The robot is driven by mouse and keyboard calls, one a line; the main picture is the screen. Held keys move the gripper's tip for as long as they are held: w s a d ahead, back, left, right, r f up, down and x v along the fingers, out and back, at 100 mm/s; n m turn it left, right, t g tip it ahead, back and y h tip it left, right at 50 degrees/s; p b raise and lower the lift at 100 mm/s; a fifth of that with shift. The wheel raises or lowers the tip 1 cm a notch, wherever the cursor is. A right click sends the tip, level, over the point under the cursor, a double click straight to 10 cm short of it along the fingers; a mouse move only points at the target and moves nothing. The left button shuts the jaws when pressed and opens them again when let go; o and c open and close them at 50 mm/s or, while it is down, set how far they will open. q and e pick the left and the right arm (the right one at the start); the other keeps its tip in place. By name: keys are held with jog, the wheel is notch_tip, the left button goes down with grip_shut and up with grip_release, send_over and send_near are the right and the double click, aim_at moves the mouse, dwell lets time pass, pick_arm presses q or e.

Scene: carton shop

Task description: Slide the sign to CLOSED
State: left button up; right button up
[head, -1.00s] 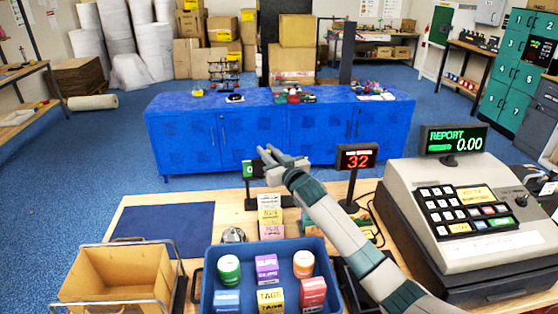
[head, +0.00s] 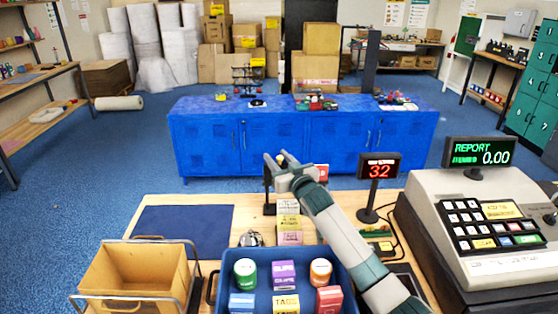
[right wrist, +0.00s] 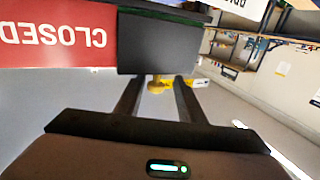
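The sign stands at the far edge of the counter. In the right wrist view its red CLOSED panel (right wrist: 58,36) is exposed and reads upside down. A dark sliding plate (right wrist: 165,45) with a small brass knob (right wrist: 157,84) is beside the red panel. A thin green strip shows along the plate's edge. In the head view a little of the red panel (head: 322,171) shows right of my right gripper (head: 278,159); my gripper hides much of the sign. My right gripper is open, its fingers apart on either side of the knob, with visible gaps. My left gripper is not in view.
A display reading 32 (head: 379,169) stands close right of my right arm. The cash register (head: 490,225) is farther right. A blue tray (head: 216,284) of small goods, a cardboard box (head: 135,275) and a blue mat (head: 185,222) are nearer. Blue cabinets (head: 300,140) stand beyond.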

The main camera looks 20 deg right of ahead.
jog(key=shift+s+d, duration=0.1)
jog(key=shift+s, duration=0.05)
jog(key=shift+s+d+f+b, duration=0.1)
jog(key=shift+s+b, duration=0.3)
jog(key=shift+s, duration=0.5)
jog(key=s+d+b, duration=0.2)
jog(key=s+b, duration=0.2)
jog(key=s, duration=1.1)
jog(key=shift+s, duration=0.1)
